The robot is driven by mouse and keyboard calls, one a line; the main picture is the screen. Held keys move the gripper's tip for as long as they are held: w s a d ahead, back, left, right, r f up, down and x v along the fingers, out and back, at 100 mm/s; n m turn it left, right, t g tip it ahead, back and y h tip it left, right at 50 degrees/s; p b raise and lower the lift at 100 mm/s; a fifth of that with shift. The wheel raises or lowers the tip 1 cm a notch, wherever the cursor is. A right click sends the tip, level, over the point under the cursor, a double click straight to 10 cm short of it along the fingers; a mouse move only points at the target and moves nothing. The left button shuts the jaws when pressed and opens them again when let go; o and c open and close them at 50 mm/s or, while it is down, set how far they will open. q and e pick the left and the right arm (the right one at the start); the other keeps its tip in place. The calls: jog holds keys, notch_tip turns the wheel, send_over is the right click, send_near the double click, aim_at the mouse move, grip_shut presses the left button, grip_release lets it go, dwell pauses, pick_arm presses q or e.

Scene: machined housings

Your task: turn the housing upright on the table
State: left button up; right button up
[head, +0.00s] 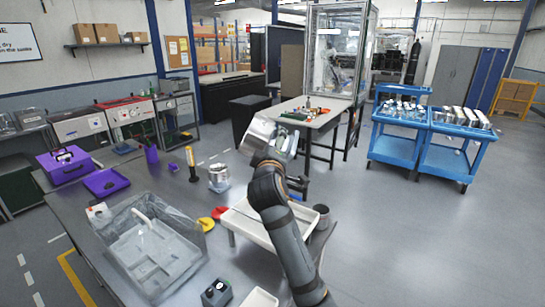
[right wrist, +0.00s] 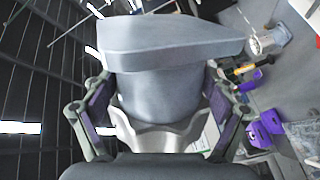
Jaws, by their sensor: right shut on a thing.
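The grey metal housing (head: 258,132) is held up in the air, tilted, beyond the white tray in the head view. It also fills the upper middle of the right wrist view (right wrist: 170,65), with a wide flange at the top and a rounded, narrower body below. My right gripper (head: 282,152) is shut on that body, with one finger on each side in the right wrist view (right wrist: 160,110). The fingers partly hide the housing in the head view. The dark grey table (head: 185,205) lies below and to the left. My left gripper is not in view.
On the table stand a round metal part (head: 219,178), a yellow-and-black tool (head: 191,165), a clear bin (head: 150,245), red and yellow pieces, a white tray (head: 240,222) and purple boxes (head: 68,165). A bare patch lies left of the round metal part.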

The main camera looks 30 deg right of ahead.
jog(key=m+b, duration=0.5)
jog(key=m, duration=0.4)
jog(key=shift+f, duration=0.1)
jog(key=m+b, duration=0.1)
jog(key=m, duration=0.1)
jog(key=shift+m, duration=0.4)
jog(key=shift+r+m+b, duration=0.25)
jog(key=shift+m+b, duration=0.1)
jog(key=shift+m, duration=0.05)
